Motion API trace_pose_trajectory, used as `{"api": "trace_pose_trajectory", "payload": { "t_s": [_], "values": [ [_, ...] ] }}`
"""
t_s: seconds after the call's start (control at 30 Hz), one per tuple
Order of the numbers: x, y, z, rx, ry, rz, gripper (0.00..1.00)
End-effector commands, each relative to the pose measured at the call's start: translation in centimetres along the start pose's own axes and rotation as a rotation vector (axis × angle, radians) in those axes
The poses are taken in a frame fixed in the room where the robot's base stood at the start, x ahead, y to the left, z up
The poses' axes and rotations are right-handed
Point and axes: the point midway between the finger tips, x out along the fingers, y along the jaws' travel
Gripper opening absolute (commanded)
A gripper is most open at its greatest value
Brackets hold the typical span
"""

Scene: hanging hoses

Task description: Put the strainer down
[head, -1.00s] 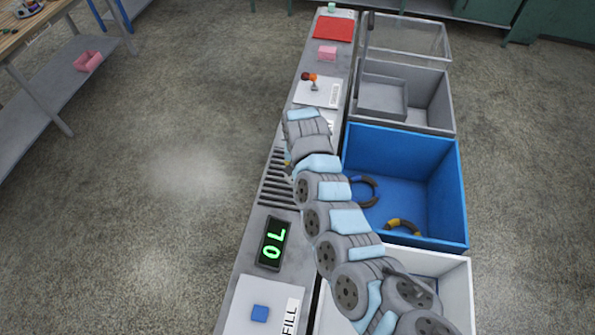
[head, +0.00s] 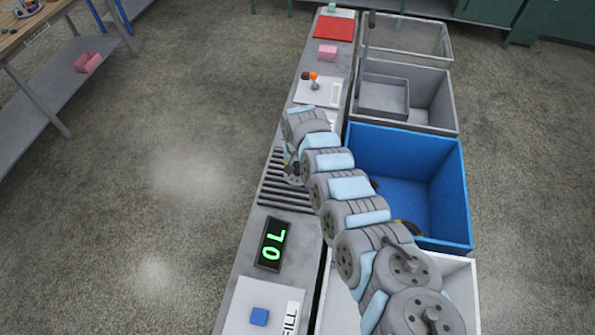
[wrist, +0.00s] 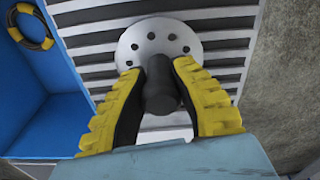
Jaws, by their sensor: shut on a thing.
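The strainer (wrist: 135,48) is a round pale metal disc with several holes and a dark upright knob (wrist: 160,92). My gripper (wrist: 159,72) has yellow and black fingers and is shut on the knob. In the wrist view the disc lies flat over the slatted rack (wrist: 85,55); whether it touches the slats I cannot tell. In the head view the strainer (head: 294,179) shows small at the upper part of the rack (head: 287,196), partly hidden by my arm. My gripper (head: 289,164) is mostly hidden there too.
A blue bin (head: 467,205) holding hose rings stands right of the bench, with a grey bin (head: 445,110) behind it. A white card with a red-orange item (head: 314,79) lies beyond the rack. A green-digit display (head: 273,243) and a blue square (head: 260,316) are nearer.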

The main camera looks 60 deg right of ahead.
Motion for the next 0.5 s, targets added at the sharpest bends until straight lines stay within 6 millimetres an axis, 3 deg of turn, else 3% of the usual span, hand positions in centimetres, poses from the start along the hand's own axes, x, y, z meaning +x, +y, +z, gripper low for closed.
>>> {"api": "trace_pose_trajectory", "payload": {
  "t_s": [0.1,0.5],
  "values": [
    [1.19,-0.04,0.19,-0.001,-0.004,0.001,0.0],
    [1.48,-0.05,0.14,0.0,-0.001,0.0,0.0]
  ]
}}
